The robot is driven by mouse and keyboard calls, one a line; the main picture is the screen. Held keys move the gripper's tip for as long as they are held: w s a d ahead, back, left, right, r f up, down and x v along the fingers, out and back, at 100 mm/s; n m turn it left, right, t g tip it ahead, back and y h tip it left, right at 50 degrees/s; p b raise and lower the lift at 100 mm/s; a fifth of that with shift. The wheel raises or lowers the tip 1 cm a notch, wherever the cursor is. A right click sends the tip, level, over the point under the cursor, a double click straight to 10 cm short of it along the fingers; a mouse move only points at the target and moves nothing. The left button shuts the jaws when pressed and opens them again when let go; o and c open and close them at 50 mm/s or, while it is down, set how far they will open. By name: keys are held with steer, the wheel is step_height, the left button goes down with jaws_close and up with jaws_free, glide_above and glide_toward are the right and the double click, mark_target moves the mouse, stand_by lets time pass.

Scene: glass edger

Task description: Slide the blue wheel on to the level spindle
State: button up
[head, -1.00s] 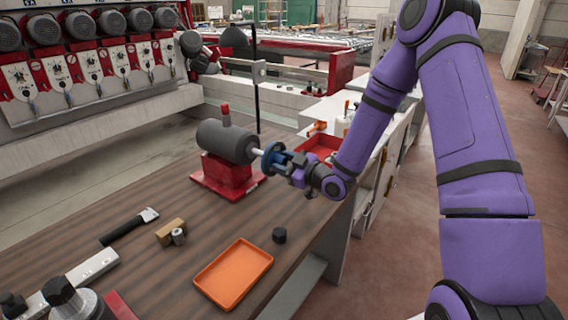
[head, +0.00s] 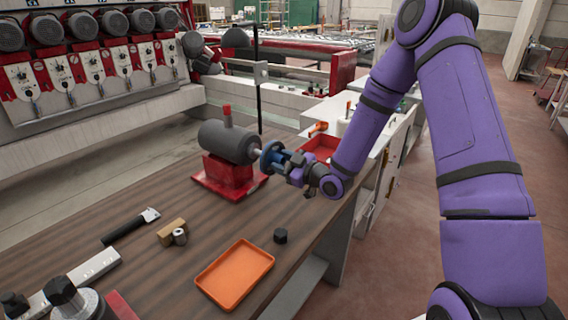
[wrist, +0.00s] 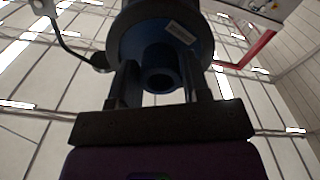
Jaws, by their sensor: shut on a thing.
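The blue wheel (head: 271,158) is at the end of the pale level spindle (head: 256,154), which sticks out from the grey motor (head: 228,141) on its red base (head: 228,176). The wheel's disc faces the motor, and a short stretch of spindle shows between them. How far the spindle is inside the wheel is hidden. My gripper (head: 288,164) is shut on the wheel's hub, on the side away from the motor. In the wrist view, the two fingers of my gripper (wrist: 160,88) stand on either side of the blue hub (wrist: 160,72), with the dark wheel disc beyond.
An orange tray (head: 234,275), a black knob (head: 280,236), a tan block (head: 171,232) and a black-handled tool (head: 130,227) lie on the brown bench. A red tray (head: 322,146) is behind my gripper. A thin black post (head: 258,80) rises behind the motor.

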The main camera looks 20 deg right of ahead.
steer(key=shift+x, duration=3.2)
steer(key=o, duration=1.3)
steer(key=shift+c, duration=0.2)
steer(key=shift+s, duration=0.1)
steer(key=v, duration=1)
steer(key=shift+s+d, duration=0.25)
